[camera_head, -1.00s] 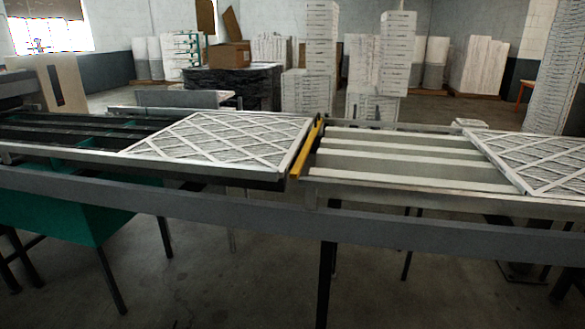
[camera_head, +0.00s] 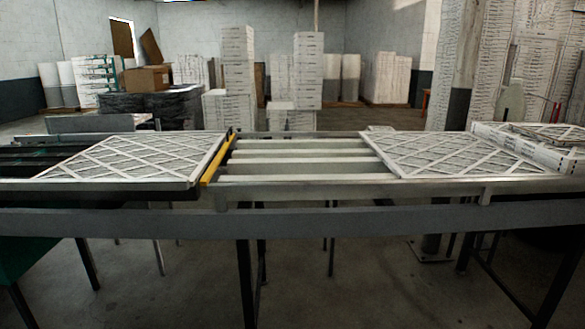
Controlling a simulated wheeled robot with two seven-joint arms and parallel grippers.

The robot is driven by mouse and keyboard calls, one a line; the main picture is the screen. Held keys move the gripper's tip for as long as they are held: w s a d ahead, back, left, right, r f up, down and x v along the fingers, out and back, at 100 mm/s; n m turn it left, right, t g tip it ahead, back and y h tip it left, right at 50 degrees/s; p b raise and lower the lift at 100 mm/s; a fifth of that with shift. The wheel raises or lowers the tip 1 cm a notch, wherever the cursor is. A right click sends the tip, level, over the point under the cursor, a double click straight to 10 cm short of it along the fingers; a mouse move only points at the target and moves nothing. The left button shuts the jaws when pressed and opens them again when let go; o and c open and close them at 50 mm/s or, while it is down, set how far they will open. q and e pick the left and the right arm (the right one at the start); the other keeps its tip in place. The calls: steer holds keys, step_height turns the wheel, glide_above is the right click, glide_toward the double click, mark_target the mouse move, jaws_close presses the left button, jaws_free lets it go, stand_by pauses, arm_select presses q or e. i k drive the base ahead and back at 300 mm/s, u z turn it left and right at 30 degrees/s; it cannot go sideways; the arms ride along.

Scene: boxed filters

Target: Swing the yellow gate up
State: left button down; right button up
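The yellow gate (camera_head: 216,161) is a narrow yellow bar lying across the conveyor (camera_head: 340,216), left of the picture's middle. A white lattice-faced filter (camera_head: 130,160) lies flat on the belt just left of the gate, its right edge close against it. A second filter (camera_head: 455,154) lies flat on the right part of the conveyor, apart from the gate. Neither of my grippers shows in the head view.
Bare pale slats (camera_head: 300,161) lie between the gate and the right filter. More boxed filters (camera_head: 525,146) sit at the far right end. Stacked white boxes (camera_head: 308,70) and a cardboard box (camera_head: 146,79) stand behind. Dark legs hold the conveyor above open floor.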

mark_target(204, 181)
steer(key=z, duration=0.5)
steer(key=i, duration=1.35)
steer(key=u, duration=1.3)
